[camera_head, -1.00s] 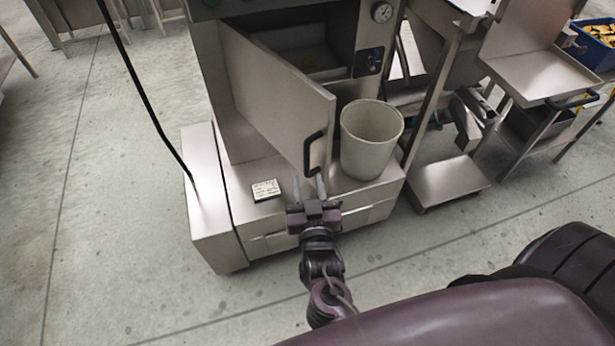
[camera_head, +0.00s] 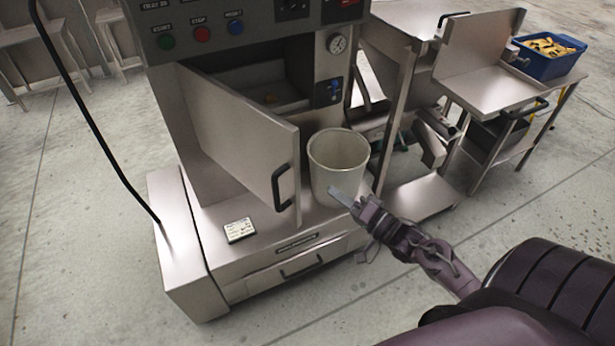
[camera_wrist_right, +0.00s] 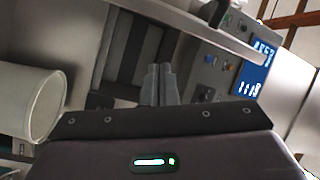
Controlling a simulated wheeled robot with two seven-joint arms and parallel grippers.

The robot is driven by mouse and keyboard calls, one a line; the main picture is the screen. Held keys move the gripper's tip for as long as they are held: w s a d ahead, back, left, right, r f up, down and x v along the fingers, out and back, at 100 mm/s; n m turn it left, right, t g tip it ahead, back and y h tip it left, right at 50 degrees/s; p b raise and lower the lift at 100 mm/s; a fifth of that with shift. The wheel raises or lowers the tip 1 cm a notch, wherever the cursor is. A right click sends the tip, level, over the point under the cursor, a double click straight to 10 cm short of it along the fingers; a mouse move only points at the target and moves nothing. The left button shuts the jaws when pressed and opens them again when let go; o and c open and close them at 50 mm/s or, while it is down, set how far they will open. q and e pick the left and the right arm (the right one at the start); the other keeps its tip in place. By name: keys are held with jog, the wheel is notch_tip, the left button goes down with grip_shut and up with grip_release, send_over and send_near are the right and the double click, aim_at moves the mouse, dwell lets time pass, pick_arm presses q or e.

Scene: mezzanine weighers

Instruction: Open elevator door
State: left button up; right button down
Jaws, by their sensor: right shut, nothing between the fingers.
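The steel elevator door (camera_head: 240,128) stands partly open, swung out from the cabinet with a dark cavity behind it. Its black bar handle (camera_head: 281,188) is at the free edge. My right gripper (camera_head: 342,196) is shut and empty, to the right of the handle and apart from it, in front of the bucket. In the right wrist view the closed fingers (camera_wrist_right: 158,84) show at the centre, with a dark handle-like piece (camera_wrist_right: 212,12) beyond them near the top. My left gripper is not in view.
A pale bucket (camera_head: 338,165) stands on the base ledge right of the door; it also shows in the right wrist view (camera_wrist_right: 34,106). A small label card (camera_head: 239,230) lies on the ledge. A steel side table (camera_head: 490,88) and blue crate (camera_head: 548,62) stand right.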

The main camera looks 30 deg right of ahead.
jog(key=d+r+m+g+y, duration=0.2)
jog(key=d+r+y, duration=0.1)
jog(key=d, duration=0.1)
jog(key=w+a+m+p, duration=0.1)
jog(key=w+a+p, duration=0.2)
jog(key=w+a, duration=0.4)
jog(key=shift+a+g, duration=0.3)
jog(key=shift+a, duration=0.35)
